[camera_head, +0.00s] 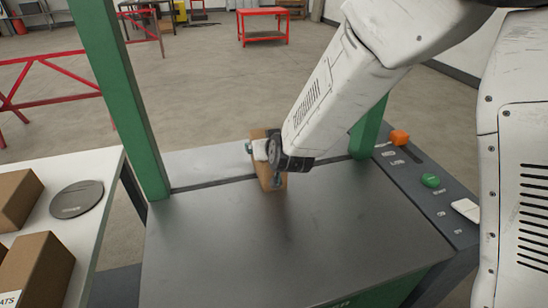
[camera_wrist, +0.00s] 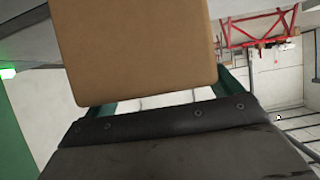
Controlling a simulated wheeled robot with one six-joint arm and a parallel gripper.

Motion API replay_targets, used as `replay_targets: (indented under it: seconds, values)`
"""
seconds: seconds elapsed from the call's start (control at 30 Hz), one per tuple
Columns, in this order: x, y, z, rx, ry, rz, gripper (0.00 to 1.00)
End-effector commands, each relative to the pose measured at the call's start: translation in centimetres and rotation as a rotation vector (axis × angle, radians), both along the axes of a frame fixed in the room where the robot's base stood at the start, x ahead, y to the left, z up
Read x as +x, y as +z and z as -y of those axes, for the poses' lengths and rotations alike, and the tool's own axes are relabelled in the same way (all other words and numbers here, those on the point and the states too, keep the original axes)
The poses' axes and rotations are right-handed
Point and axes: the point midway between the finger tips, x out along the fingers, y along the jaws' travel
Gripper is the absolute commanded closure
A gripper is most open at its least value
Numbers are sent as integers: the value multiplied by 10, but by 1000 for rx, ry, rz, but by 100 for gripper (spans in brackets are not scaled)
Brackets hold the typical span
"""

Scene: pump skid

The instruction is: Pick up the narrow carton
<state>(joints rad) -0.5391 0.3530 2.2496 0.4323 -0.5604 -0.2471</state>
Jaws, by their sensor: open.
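The narrow carton (camera_head: 265,178) is a plain brown box standing upright near the back edge of the dark machine top (camera_head: 250,245). It also shows large and close in the wrist view (camera_wrist: 140,50), where its upper part runs out of the picture. My gripper (camera_head: 263,164) is open at the carton, with a finger part showing at its left side and another low at its right. My wrist hides part of the carton. I cannot tell whether the fingers touch it.
Green posts (camera_head: 122,95) of a frame rise on both sides of the machine. A control panel (camera_head: 425,180) with an orange knob and green button lies right. On the white table at left are brown boxes (camera_head: 38,268) and a grey disc (camera_head: 77,198). The front machine top is clear.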

Motion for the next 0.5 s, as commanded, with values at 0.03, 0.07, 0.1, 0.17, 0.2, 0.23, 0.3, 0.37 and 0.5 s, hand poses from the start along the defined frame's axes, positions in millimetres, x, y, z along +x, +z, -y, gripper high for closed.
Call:
replay_targets:
  seconds: [0.03, 0.07, 0.1, 0.17, 0.2, 0.23, 0.3, 0.37, 0.5]
  values:
    - [0, 0, 1, 0, -1, 0, 9]
    - [0, 0, 1, 0, -1, 0, 17]
    - [0, 0, 1, 0, -2, 0, 29]
    - [0, 0, 2, 0, -2, 0, 45]
    - [0, 0, 2, 0, -2, 0, 56]
    - [0, 0, 2, -1, -3, 0, 65]
    - [0, 0, 2, -1, -3, 0, 84]
    - [1, 1, 2, 1, -4, 2, 95]
    - [1, 1, 2, 0, -3, 2, 95]
